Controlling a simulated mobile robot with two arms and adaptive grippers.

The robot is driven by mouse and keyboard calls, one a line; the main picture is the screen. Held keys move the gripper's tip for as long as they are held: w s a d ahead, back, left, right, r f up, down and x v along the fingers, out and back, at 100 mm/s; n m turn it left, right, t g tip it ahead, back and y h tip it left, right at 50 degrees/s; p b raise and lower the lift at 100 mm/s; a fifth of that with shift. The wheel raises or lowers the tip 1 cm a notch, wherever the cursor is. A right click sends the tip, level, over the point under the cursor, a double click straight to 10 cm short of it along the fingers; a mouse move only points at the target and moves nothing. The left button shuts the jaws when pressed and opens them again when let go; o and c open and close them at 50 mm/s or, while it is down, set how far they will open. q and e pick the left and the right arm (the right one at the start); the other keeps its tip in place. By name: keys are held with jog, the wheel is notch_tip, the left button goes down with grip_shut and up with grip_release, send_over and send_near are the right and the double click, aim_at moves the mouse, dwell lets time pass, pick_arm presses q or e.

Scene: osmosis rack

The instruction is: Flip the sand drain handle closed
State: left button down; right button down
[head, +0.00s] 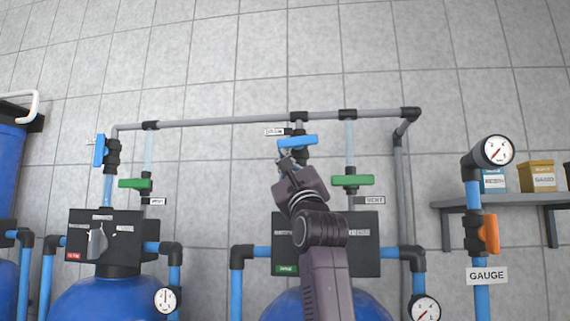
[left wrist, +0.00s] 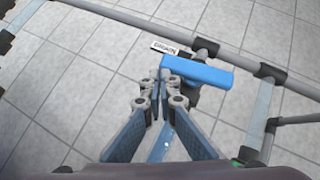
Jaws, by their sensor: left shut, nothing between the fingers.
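A blue lever handle (head: 297,141) sits on a dark valve body below the overhead grey pipe, near the middle of the head view. It lies crosswise to its vertical pipe. A small white label (head: 276,131) is beside it, too small to read in the head view. In the left wrist view the handle (left wrist: 197,72) is a blue bar right of the fingertips. My left gripper (head: 285,162) is shut and empty, just below the handle's left end. In the left wrist view its fingertips (left wrist: 161,82) are close to that end; I cannot tell whether they touch.
Green handles (head: 352,180) (head: 135,183) sit on both sides, lower down. Another blue handle (head: 100,151) stands upright at the left. A black control box (head: 370,258) is partly hidden behind my arm. A gauge pipe with an orange handle (head: 490,233) and a shelf (head: 510,199) are at the right.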

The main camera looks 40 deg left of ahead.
pick_arm(q)
jog(key=shift+r, duration=0.1)
pick_arm(e)
jog(key=shift+a+f, duration=0.15)
jog(key=shift+a, duration=0.25)
pick_arm(q)
jog(key=shift+a, duration=0.2)
pick_arm(e)
jog(key=shift+d, duration=0.45)
